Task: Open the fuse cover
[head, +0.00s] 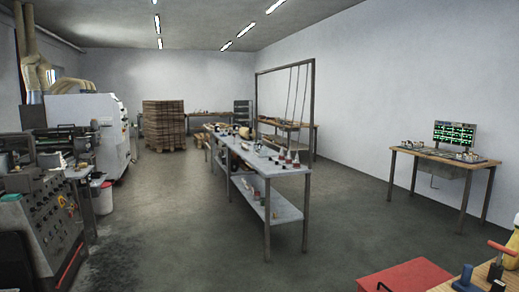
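I cannot make out a fuse cover in the head view. A dark machine (40,225) with a sloped panel of knobs and buttons stands at the left, but no cover can be told apart on it. A white machine cabinet (90,118) stands behind it. Neither of my grippers shows in the head view.
A long metal table (270,166) with bottles and small parts stands mid-room. A wooden desk (440,160) with a green-lit screen (454,133) is at the right wall. A red-topped piece (405,276) is at bottom right. The grey floor (180,230) is open between machine and table.

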